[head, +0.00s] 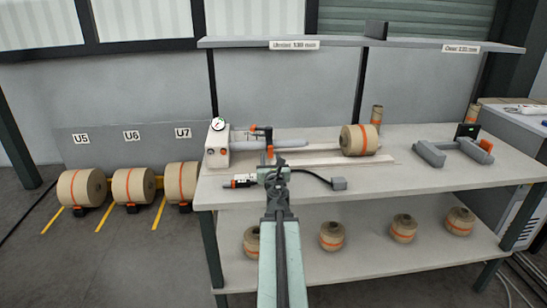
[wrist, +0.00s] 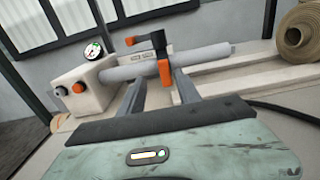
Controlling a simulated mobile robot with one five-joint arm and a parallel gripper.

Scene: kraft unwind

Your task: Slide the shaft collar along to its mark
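The grey shaft (head: 290,143) sticks out to the right from a white housing with a gauge. On it sits what looks like the shaft collar (wrist: 158,42), black with orange parts; it also shows in the head view (head: 266,134). An orange piece (wrist: 165,74) hangs below it. A pale strip with small print (wrist: 138,58) lies just left of the collar, too small to read. My gripper (wrist: 161,82) is open, its two fingers apart and pointing at the shaft. The orange piece shows between the fingertips; I cannot tell whether they touch. No mark is clearly readable.
The white housing (head: 217,143) stands at the bench's left end. A brown roll (head: 360,140) sits right of the shaft. A grey cradle (head: 455,150) is at right; the front right is clear.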

